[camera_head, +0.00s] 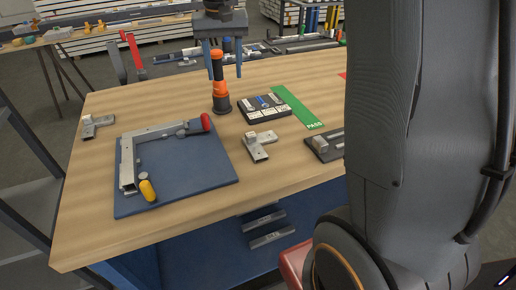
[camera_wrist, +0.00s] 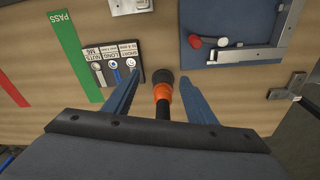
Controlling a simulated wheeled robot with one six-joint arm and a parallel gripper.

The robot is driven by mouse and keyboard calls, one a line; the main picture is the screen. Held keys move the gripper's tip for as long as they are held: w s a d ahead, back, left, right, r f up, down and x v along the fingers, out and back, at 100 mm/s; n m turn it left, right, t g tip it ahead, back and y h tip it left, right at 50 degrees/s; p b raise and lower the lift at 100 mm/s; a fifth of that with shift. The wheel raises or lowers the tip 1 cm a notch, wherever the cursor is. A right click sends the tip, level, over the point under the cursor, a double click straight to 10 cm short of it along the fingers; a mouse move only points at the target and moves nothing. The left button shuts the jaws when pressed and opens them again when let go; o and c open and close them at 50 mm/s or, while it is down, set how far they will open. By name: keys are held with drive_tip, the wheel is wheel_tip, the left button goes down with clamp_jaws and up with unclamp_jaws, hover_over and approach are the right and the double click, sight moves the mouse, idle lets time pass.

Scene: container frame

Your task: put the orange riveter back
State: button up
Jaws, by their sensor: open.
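The orange riveter (camera_head: 218,88) stands upright on the wooden table, black with orange bands and a wide dark foot at the bottom. It also shows in the wrist view (camera_wrist: 162,93), seen from above. My gripper (camera_head: 224,76) is open above the table, with its two blue fingers pointing down on either side of the riveter's upper part. In the wrist view the riveter lies between the fingers (camera_wrist: 162,76), with gaps on both sides. I cannot tell whether the foot is part of the riveter or a separate holder.
A labelled black tray (camera_head: 264,115) with small parts stands close right of the riveter. Beyond it lies a green PASS strip (camera_head: 297,106). A blue mat (camera_head: 195,178) carries a metal frame (camera_head: 128,165) with red and yellow handles. Metal brackets (camera_head: 258,146) lie nearby.

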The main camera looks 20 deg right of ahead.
drive_tip(key=s+f+n, duration=0.1)
drive_tip(key=s+f, duration=0.3)
drive_tip(key=s, duration=0.3)
drive_tip(key=s+f+n, duration=0.1)
drive_tip(key=s+f, duration=0.4)
drive_tip(key=s, duration=0.3)
drive_tip(key=s+f, duration=0.4)
drive_tip(key=s, duration=0.4)
drive_tip(key=shift+s+d+f+n, duration=0.1)
drive_tip(key=shift+d+f+n, duration=0.15)
drive_tip(key=shift+n, duration=0.15)
